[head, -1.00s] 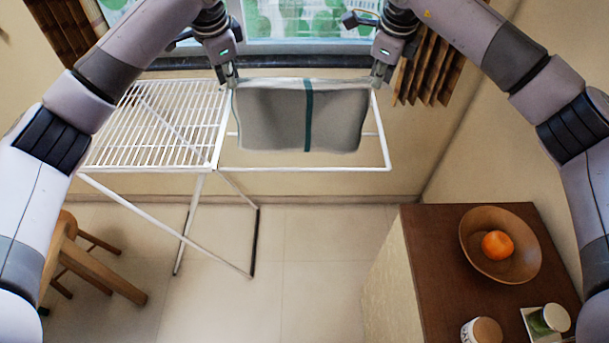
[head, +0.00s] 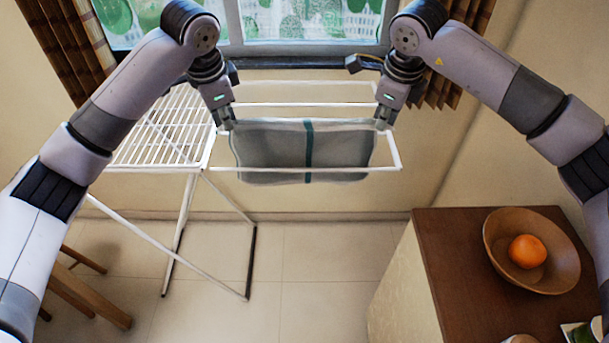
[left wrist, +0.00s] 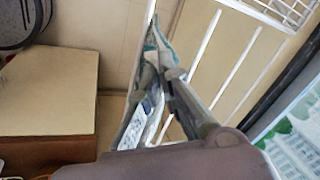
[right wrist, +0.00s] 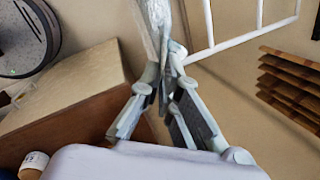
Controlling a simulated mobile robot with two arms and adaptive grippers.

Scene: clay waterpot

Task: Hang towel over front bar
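The grey towel (head: 265,150) with a dark teal stripe is stretched between my two grippers and hangs down from them. My left gripper (head: 229,124) is shut on its upper left corner, and my right gripper (head: 382,124) on its upper right corner. The front bar (head: 388,168) of the white drying rack runs across the towel's lower part, and the towel's bottom edge shows just below it. The towel's top edge is above the bar and behind it in the picture. In the left wrist view the towel (left wrist: 133,128) is seen edge-on; the right wrist view shows it (right wrist: 154,25) at the fingertips.
The rack's slatted top (head: 165,130) extends to the left, with more bars behind the towel. A window (head: 310,22) is at the back. A brown-topped cabinet (head: 450,270) with a bowl (head: 552,272) and orange (head: 527,251) stands at right. A wooden stool (head: 95,300) is at lower left.

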